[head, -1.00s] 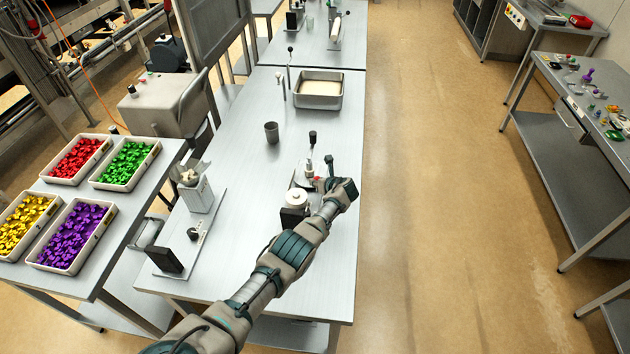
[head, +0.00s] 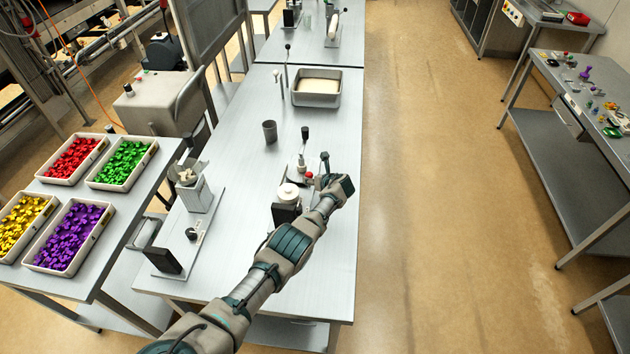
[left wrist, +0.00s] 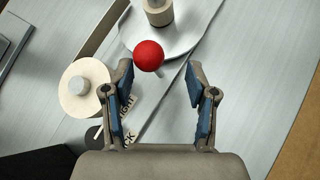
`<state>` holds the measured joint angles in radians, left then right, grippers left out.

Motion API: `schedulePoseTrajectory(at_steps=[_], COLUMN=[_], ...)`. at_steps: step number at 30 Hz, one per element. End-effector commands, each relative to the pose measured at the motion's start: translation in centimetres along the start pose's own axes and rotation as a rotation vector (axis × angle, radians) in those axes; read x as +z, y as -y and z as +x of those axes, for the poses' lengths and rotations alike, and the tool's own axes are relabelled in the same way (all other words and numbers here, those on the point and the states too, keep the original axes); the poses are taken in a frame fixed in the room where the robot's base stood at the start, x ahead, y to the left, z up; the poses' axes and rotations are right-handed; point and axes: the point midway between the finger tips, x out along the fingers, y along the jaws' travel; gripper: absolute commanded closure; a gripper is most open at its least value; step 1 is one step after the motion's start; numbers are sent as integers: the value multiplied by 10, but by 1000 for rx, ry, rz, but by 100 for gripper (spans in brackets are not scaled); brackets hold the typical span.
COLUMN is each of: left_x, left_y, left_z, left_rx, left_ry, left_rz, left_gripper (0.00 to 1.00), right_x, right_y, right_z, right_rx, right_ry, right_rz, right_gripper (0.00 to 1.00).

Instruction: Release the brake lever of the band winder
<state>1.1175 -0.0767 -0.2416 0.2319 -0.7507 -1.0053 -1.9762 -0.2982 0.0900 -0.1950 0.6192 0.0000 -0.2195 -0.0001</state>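The band winder (head: 286,213) stands on the steel table, with a pale round spool, a dark base and an upright black-knobbed handle (head: 305,133). Its red ball knob, probably the brake lever's end (head: 309,175), shows beside my left gripper (head: 322,181). In the left wrist view, the red ball (left wrist: 149,56) sits at the mouth of my open left gripper (left wrist: 160,70), nearer the left finger. I cannot tell whether they touch. Black letters "IGHT" and "CK" show partly behind the left finger. The lever's shaft is mostly hidden. My right gripper is not in view.
A grey cup (head: 269,131) and a metal tray (head: 317,99) stand farther back on the table (head: 235,262). Another device (head: 199,197) stands left of the winder. Bins of coloured pieces sit on the left table (head: 112,275). The table's right edge is close to my gripper.

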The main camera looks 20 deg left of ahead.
Motion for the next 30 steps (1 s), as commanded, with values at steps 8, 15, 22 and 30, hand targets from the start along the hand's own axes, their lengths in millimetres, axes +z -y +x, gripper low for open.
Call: schedulePoseTrajectory(at_steps=[8,15,22,30], left_x=[2,-1,-3,-3], left_y=[-1,4,11,10], left_z=[-3,-32,-82,-118], left_rx=[-3,-3,1,4], left_ry=[2,5,5,1], left_rz=[-5,-1,4,6], left_gripper=[43,43,43,43], right_x=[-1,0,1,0], right_y=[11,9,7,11], right_z=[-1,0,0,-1], right_rx=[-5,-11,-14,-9], right_ry=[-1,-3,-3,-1], right_rz=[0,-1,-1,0], right_gripper=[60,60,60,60])
